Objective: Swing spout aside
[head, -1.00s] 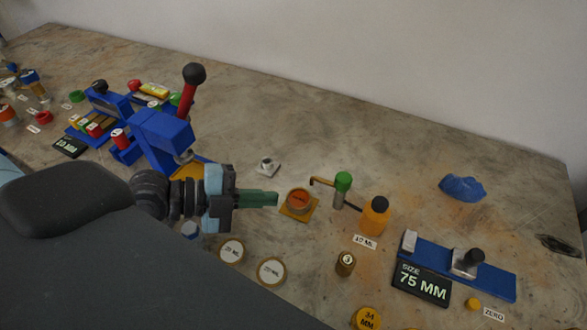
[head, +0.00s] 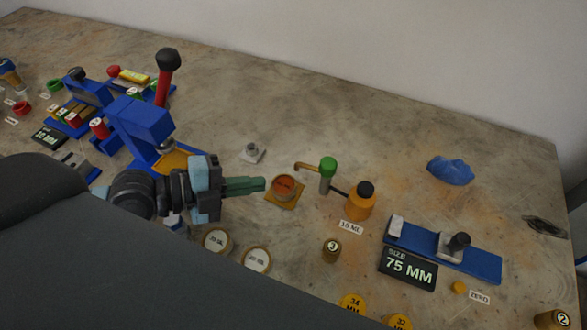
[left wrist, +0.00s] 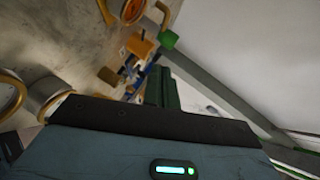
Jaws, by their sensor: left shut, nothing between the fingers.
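The spout (head: 306,167) is a thin orange-brown tube. It reaches left from a grey post with a green top (head: 328,164), beside an orange bottle with a black cap (head: 359,204). Its end is near the round vessel with orange contents (head: 285,187), which sits on a yellow square plate. My left gripper (head: 262,184) is shut and empty, its green fingers pointing right just left of the vessel. The spout is apart from the fingertips. In the left wrist view the green fingers (left wrist: 163,88) show; which parts lie beyond them is hard to tell. My right gripper is not in view.
A blue press with a red lever (head: 163,85) stands behind my left arm. Two round labelled lids (head: 256,260) lie in front. A small grey fitting (head: 252,152) is behind the gripper. A blue gauge (head: 470,257) is at right. The table behind the spout is clear.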

